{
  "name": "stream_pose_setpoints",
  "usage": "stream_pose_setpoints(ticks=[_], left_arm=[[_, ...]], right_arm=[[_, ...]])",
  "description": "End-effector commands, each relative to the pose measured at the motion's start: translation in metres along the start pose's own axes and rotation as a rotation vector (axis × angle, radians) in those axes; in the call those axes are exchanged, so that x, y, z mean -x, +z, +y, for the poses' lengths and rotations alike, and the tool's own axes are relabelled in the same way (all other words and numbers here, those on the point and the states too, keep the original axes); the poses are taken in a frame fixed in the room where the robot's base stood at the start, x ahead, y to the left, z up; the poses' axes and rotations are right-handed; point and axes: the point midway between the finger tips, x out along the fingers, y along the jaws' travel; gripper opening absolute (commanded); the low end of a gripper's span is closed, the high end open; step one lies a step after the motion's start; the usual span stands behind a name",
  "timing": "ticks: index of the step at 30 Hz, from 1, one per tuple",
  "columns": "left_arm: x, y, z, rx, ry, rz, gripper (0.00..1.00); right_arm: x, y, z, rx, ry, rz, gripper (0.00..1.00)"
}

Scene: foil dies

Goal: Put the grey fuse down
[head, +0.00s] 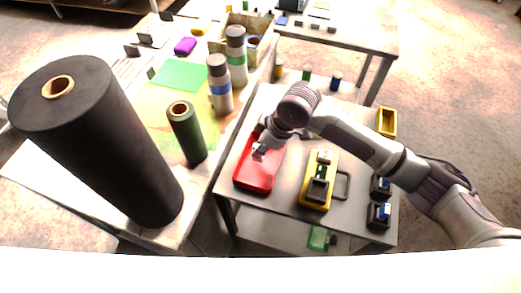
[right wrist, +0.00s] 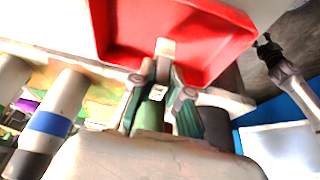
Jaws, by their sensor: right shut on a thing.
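My right gripper (head: 261,148) is over the red tray (head: 258,174) on the small grey table. It is shut on the grey fuse (head: 258,155), which is small and mostly hidden by the fingers. In the right wrist view, the gripper (right wrist: 162,85) has its fingers close together, and the pale end of the fuse (right wrist: 165,48) shows between them against the red tray (right wrist: 170,25). I cannot tell whether the fuse touches the tray floor. My left gripper is not in view.
A yellow device (head: 319,181) stands right of the tray, with dark blocks (head: 379,213) further right. On the left bench stand a big black roll (head: 100,140), a dark green roll (head: 187,132) and bottles (head: 220,85). Small jars (head: 306,73) stand behind the arm.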

Motion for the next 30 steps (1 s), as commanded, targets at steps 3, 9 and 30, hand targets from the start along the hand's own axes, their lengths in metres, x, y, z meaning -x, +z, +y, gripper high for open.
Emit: stream_pose_setpoints(ticks=[3,9,30], left_arm=[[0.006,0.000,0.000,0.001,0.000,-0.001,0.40],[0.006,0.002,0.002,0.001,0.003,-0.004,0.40],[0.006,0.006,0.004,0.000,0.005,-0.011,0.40]], right_arm=[[-0.015,0.008,-0.001,-0.001,-0.002,-0.003,0.00],[-0.024,0.011,0.000,0.001,0.000,-0.001,0.00],[-0.024,0.011,0.000,0.001,0.000,-0.001,0.46]])
